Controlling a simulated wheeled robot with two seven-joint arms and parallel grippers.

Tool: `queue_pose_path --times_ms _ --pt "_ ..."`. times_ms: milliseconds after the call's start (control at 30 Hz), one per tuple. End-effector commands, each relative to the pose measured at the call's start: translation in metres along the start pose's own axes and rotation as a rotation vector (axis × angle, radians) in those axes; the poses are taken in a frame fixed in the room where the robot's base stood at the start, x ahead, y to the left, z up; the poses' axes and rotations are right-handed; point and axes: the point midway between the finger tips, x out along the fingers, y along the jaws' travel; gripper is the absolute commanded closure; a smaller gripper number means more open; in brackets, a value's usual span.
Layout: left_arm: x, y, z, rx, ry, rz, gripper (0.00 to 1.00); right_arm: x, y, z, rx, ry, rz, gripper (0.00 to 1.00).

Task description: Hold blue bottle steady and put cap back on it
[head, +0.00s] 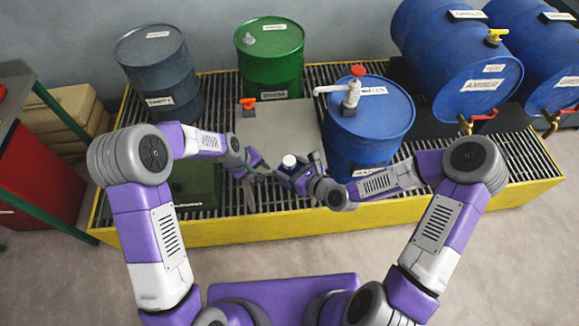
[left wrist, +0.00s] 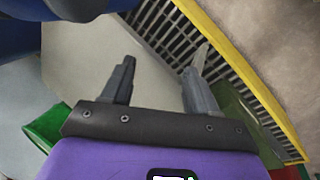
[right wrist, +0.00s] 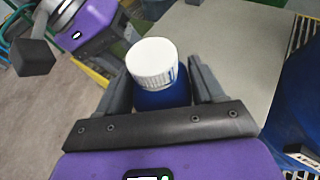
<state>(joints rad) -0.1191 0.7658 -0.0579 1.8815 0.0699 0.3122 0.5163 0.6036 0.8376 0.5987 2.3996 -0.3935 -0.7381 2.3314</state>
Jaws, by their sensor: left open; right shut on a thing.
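The blue bottle (right wrist: 160,97) stands between the fingers of my right gripper (right wrist: 160,80), which is shut on its body. The white cap (right wrist: 151,62) sits on top of the bottle; I cannot tell how tightly. In the head view the cap (head: 289,161) shows as a small white disc, and the bottle is mostly hidden by my right gripper (head: 293,176). My left gripper (head: 261,181) is open just left of the bottle. In the left wrist view the space between its fingers (left wrist: 165,58) is empty, and neither bottle nor cap shows there.
A grey flat-topped platform (head: 290,124) lies behind the grippers on a slatted grate with a yellow rim (head: 260,231). A blue drum (head: 378,122) with a red-and-white pump stands close to my right gripper. A green drum (head: 271,68) and grey drum (head: 160,80) stand behind.

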Motion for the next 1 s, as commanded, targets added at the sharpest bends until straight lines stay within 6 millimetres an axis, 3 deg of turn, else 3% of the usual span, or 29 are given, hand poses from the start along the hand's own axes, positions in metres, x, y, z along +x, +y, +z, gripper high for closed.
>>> queue_pose_path --times_ms 33,200,333,633,1000 --pt "-0.013 0.027 -0.004 0.036 0.006 0.008 0.41 0.000 0.000 0.001 -0.001 -0.002 0.000 1.00" --pt "-0.059 0.098 0.003 0.166 -0.001 -0.025 0.41 0.000 0.000 0.001 -0.001 -0.002 0.000 1.00" --pt "-0.096 0.134 0.028 0.286 -0.022 -0.113 0.41 0.000 0.000 0.001 -0.001 -0.002 0.000 1.00" --pt "-0.145 0.143 0.074 0.466 -0.076 -0.340 0.41 0.000 0.000 0.001 -0.001 -0.002 0.000 1.00" --pt "-0.153 0.140 0.081 0.493 -0.087 -0.386 0.41 0.000 0.000 0.001 -0.001 -0.002 0.000 1.00"
